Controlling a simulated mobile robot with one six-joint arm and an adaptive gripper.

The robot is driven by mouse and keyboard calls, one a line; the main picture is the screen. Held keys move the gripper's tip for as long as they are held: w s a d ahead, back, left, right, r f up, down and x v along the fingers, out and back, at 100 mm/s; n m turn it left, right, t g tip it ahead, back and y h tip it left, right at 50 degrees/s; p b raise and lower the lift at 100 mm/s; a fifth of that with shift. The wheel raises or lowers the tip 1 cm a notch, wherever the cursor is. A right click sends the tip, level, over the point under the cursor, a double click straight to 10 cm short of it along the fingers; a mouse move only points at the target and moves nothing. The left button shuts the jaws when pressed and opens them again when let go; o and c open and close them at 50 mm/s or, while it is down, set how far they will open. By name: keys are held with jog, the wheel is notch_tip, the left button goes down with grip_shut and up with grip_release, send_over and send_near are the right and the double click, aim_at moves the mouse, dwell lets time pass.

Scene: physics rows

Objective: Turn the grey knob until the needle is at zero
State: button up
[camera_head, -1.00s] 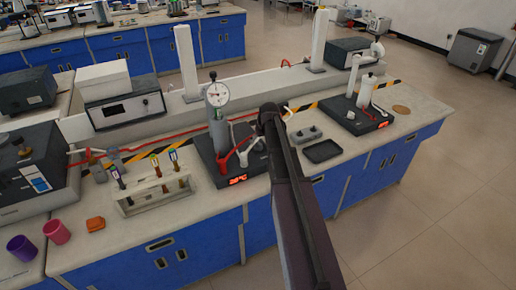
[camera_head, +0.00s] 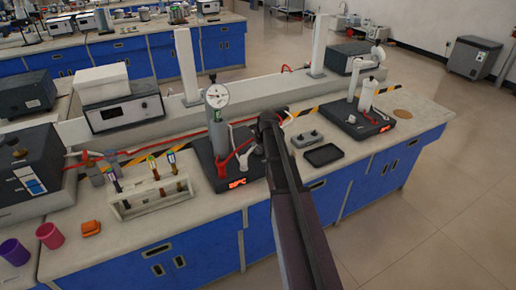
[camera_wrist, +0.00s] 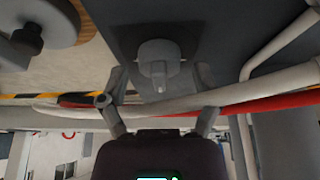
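The grey knob (camera_wrist: 158,62) shows in the wrist view on a dark panel, a round base with a narrow raised grip. My gripper (camera_wrist: 160,78) is open, one finger on each side of the knob; I see gaps between the fingers and its grip. In the head view my gripper (camera_head: 268,114) is beside the gauge's column, and my arm hides the knob. The round white gauge (camera_head: 217,96) stands on a grey cylinder. Its dark needle is too small to read against the zero mark.
A hotplate (camera_head: 205,172) with a red display stands under the gauge. A red hose (camera_wrist: 280,101) and pale tubes cross near my fingers in the wrist view. A test tube rack (camera_head: 150,204) stands left, a black tray (camera_head: 323,155) right.

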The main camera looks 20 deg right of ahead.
jog(key=c, duration=0.9)
jog(key=shift+a, duration=0.1)
jog(key=shift+m, duration=0.3)
jog(key=m+h, duration=0.1)
jog(key=m, duration=0.2)
jog(key=shift+m+h, duration=0.3)
jog(key=shift+m+g+h, duration=0.5)
jog(key=shift+m+h, duration=0.1)
jog(key=shift+m, duration=1.2)
jog(key=shift+s, duration=0.1)
